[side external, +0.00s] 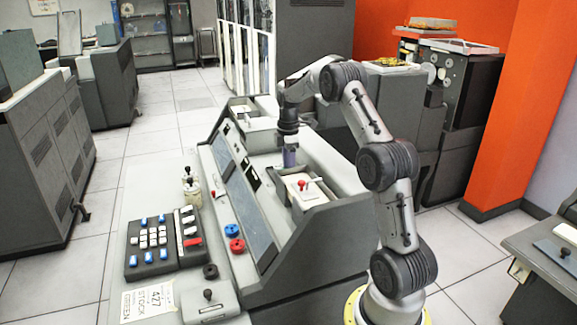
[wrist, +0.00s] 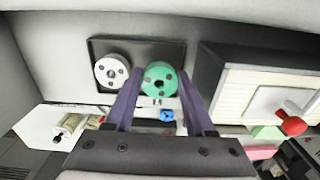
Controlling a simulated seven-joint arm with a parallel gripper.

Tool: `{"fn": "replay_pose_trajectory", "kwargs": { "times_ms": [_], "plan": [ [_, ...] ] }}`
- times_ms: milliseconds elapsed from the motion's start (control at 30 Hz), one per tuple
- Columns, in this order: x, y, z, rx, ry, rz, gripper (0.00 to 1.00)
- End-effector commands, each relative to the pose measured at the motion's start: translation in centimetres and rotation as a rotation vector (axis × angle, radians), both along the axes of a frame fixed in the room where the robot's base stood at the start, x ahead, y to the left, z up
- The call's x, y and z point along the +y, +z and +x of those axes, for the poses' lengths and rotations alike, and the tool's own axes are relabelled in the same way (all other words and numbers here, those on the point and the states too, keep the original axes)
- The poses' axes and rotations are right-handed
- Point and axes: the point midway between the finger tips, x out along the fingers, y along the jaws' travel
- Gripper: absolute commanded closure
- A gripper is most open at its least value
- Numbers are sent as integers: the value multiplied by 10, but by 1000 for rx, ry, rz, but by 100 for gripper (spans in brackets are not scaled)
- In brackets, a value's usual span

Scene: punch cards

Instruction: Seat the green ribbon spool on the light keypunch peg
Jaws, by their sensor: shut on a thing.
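The green ribbon spool (wrist: 158,79) shows in the wrist view between the two fingers of my gripper (wrist: 160,92), which is shut on it. In the side external view my gripper (side external: 289,157) points down over the keypunch, beside the box with the red knob; the spool cannot be made out there. A white spool-like disc (wrist: 112,71) sits just left of the green spool, in front of a dark rectangular plate (wrist: 150,43). I cannot tell which part is the light keypunch peg, or whether the green spool touches anything below it.
A pale box with a red-knobbed lever (wrist: 291,124) stands close to my gripper. A blue piece (wrist: 167,115) lies near the fingers. On the console are a blue spool (side external: 232,230), a red spool (side external: 237,246), a keypad (side external: 152,240) and a paper sign (side external: 147,302).

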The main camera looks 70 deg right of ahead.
Motion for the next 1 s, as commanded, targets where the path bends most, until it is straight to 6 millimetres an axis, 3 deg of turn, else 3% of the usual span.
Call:
{"fn": "replay_pose_trajectory", "kwargs": {
  "times_ms": [1000],
  "plan": [
    [0, -9, 0, -1, 0, -1, 99]
  ]
}}
